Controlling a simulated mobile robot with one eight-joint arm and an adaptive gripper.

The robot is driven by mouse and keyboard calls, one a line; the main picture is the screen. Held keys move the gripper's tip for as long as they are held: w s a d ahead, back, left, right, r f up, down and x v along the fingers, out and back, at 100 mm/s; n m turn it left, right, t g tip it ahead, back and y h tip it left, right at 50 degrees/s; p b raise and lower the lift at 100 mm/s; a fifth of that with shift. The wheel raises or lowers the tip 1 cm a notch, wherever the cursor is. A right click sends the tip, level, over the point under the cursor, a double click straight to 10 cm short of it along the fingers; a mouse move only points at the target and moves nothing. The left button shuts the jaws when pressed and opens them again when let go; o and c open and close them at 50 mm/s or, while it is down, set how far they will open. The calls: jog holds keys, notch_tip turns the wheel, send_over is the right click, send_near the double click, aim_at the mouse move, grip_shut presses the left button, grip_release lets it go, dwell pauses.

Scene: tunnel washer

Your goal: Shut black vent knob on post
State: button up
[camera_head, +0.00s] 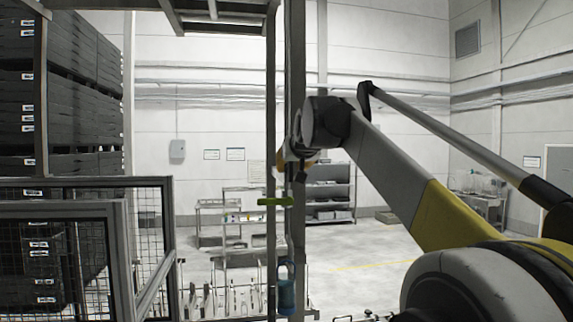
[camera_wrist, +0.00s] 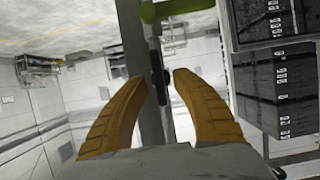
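The post (camera_wrist: 140,60) runs upright through the wrist view, and it also shows in the head view (camera_head: 271,110). A small black knob (camera_wrist: 160,88) shows at the post's side in the wrist view, between my fingertips. My gripper (camera_wrist: 162,76) is open, with one yellow finger on each side of the knob and visible gaps. I cannot tell how deep the fingers reach around it. In the head view my gripper (camera_head: 290,164) is at the post, small and partly hidden by my wrist; the knob cannot be made out surely there.
A green handle (camera_head: 275,201) sits on the post just below my gripper; it also shows in the wrist view (camera_wrist: 170,9). A blue cylinder (camera_head: 286,290) is lower down. A mesh fence (camera_head: 150,230) and stacked dark crates (camera_head: 70,100) stand left. Open floor lies behind.

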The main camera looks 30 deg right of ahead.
jog(key=shift+w+f, duration=0.2)
jog(key=shift+w, duration=0.15)
grip_shut()
jog(key=shift+s, duration=0.1)
